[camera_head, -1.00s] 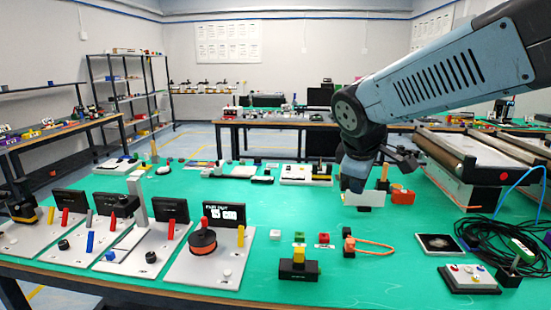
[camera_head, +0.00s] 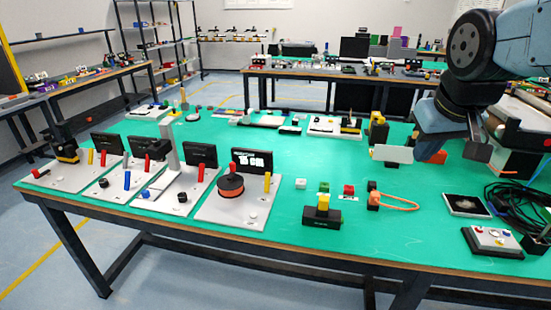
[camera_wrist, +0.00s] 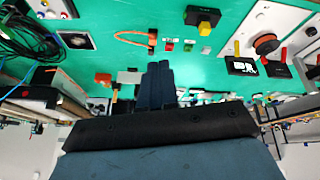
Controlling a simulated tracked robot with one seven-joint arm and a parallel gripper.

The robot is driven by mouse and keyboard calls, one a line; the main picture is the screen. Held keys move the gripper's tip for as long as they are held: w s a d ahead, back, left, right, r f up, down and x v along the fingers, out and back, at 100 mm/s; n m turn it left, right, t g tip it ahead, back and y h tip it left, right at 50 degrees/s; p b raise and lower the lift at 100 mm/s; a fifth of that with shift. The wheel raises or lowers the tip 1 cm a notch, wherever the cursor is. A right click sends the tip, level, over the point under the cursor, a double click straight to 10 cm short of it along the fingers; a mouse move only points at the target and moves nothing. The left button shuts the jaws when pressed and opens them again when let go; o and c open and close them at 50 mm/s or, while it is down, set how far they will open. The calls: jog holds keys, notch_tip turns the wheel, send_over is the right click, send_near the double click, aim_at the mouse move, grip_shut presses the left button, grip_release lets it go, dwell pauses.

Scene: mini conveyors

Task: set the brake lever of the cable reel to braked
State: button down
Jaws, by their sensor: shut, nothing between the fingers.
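The cable reel is a pale plate (camera_head: 212,214) on the green table, carrying an orange spool with a black hub (camera_head: 230,187). A dark display (camera_head: 252,160) at its back reads what looks like 15 cm. A red lever (camera_head: 232,168) stands behind the spool and a yellow lever (camera_head: 267,182) stands right of it. Both look near upright; which is the brake is not readable. The reel also shows at the upper right of the wrist view (camera_wrist: 267,43). My gripper (camera_wrist: 160,68) is shut and empty, above the table's right part, well away from the reel.
Black cables (camera_head: 515,205) fill the right edge.

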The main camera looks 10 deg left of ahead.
jog(key=w+a+f+n+g, duration=0.1)
jog(key=w+a+f+n, duration=0.45)
jog(key=w+a, duration=0.6)
jog(key=w+a+f+n+g, duration=0.1)
jog(key=w+a+f+n, duration=0.4)
jog(key=w+a, duration=0.6)
jog(key=n, duration=0.4)
send_over(267, 182)
jog(key=s, duration=0.5)
jog(key=shift+g, duration=0.3)
jog(key=s+x, duration=0.1)
jog(key=x, duration=0.4)
jog(key=s+x, duration=0.1)
jog(key=x, duration=0.5)
jog(key=s+f+x, duration=0.1)
jog(key=s+x, duration=0.1)
jog(key=x, duration=0.4)
jog(key=shift+w+a, duration=0.15)
jog(key=shift+a, duration=0.25)
jog(key=shift+w+d+f, duration=0.1)
jog(key=shift+w+f, duration=0.05)
jog(key=shift+w, duration=0.4)
jog(key=shift+w+d+f, duration=0.1)
jog(key=shift+w, duration=0.5)
jog(key=shift+w+f, duration=0.25)
jog(key=shift+w, duration=0.45)
jog(key=shift+w, duration=0.1)
